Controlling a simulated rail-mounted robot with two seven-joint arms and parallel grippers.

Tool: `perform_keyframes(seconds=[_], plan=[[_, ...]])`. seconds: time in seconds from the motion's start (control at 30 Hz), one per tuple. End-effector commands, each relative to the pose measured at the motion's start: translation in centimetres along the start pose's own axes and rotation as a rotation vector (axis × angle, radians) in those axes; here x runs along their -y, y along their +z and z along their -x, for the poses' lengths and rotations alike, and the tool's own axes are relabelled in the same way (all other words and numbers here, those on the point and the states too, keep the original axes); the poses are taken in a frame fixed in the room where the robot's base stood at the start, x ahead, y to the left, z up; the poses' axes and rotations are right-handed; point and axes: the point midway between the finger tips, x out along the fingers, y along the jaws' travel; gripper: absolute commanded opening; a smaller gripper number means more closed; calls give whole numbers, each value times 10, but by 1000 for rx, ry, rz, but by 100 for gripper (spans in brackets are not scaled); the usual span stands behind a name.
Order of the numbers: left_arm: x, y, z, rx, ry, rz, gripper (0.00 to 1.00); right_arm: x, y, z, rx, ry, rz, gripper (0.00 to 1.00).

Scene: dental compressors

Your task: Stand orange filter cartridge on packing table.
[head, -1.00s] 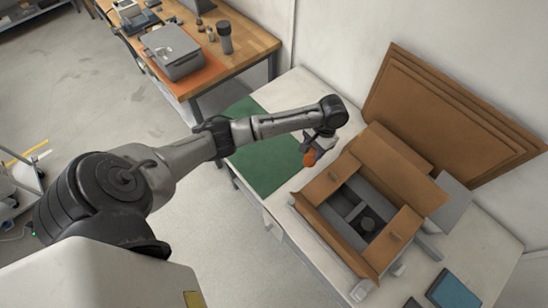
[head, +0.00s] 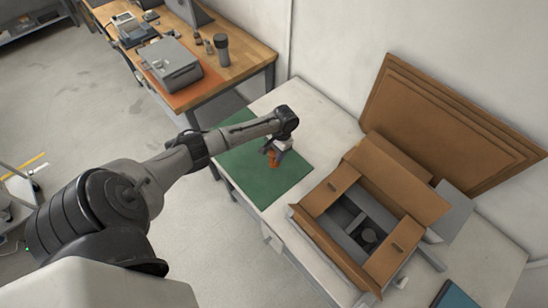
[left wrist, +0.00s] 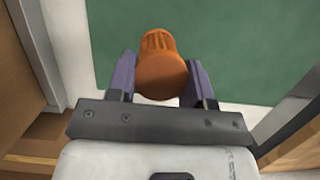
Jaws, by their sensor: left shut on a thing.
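The orange filter cartridge (head: 273,158) is held in my left gripper (head: 274,154) over the green mat (head: 246,171) on the packing table (head: 309,121). In the left wrist view the orange cartridge (left wrist: 160,66) sits between the two purple-grey fingers of the left gripper (left wrist: 160,80), which is shut on it. The green mat (left wrist: 250,40) fills the background there. I cannot tell whether the cartridge's bottom touches the mat. My right gripper is not in view.
An open cardboard box (head: 322,199) with grey dividers and a dark round item stands to the right on the table. Flat cardboard sheets (head: 440,115) lean on the wall. A wooden workbench (head: 245,52) with a grey case (head: 170,66) is behind. The mat around the gripper is clear.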

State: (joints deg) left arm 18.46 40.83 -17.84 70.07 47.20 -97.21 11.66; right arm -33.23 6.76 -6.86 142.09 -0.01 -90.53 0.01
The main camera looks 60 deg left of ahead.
Motion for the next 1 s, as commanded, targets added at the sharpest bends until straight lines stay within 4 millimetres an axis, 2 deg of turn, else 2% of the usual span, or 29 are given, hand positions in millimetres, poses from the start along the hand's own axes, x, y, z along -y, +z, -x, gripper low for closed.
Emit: perform_keyframes(seconds=[0.17, 0.4, 0.5, 0.97, 1.0], plan=[[6, -1, -5, -1, 1, 0, 23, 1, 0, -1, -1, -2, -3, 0], [6, -9, -34, 1, 0, 1, 23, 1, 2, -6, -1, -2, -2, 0], [6, -11, -40, 0, 0, 0, 23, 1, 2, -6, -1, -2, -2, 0], [6, -12, -45, -1, -1, 1, 23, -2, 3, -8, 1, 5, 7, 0], [6, -12, -44, -1, -1, 1, 50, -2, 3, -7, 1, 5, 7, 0]])
